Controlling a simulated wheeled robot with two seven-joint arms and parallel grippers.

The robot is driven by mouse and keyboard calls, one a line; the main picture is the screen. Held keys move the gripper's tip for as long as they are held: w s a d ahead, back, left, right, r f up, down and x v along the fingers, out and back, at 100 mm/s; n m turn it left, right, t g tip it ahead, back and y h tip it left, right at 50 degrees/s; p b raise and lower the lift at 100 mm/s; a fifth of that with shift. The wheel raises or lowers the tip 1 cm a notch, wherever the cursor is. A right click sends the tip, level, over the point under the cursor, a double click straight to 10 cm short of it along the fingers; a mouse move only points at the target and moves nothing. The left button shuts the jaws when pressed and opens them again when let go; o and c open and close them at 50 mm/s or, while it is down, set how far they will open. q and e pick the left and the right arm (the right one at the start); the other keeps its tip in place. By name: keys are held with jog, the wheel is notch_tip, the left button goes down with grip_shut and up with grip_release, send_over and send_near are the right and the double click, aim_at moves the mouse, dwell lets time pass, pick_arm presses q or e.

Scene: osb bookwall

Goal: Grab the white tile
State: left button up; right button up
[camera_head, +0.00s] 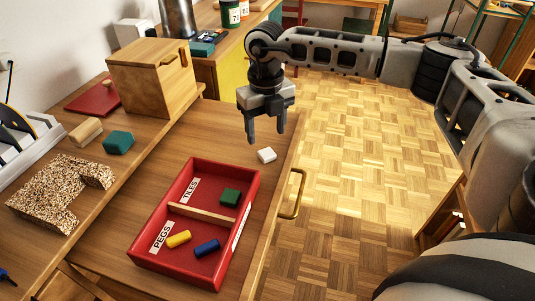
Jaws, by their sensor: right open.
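The white tile (266,155) lies on the wooden drawer surface (215,140), near its right edge and beyond the red tray. My right gripper (266,137) comes in from the upper right. It points down with its fingers apart and nothing between them. It is above and slightly behind the white tile, apart from it. My left gripper does not show.
A red tray (136,252) has sections labelled TILES and PEGS, holding a green tile (230,197), a yellow peg (178,239) and a blue peg (207,248). A wooden box (150,85) stands at the upper left. A brass handle (298,195) juts out right.

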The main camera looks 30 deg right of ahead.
aim_at(267, 153)
jog(key=shift+s+f, duration=0.15)
jog(key=shift+f, duration=2.7)
jog(key=c, duration=1.1)
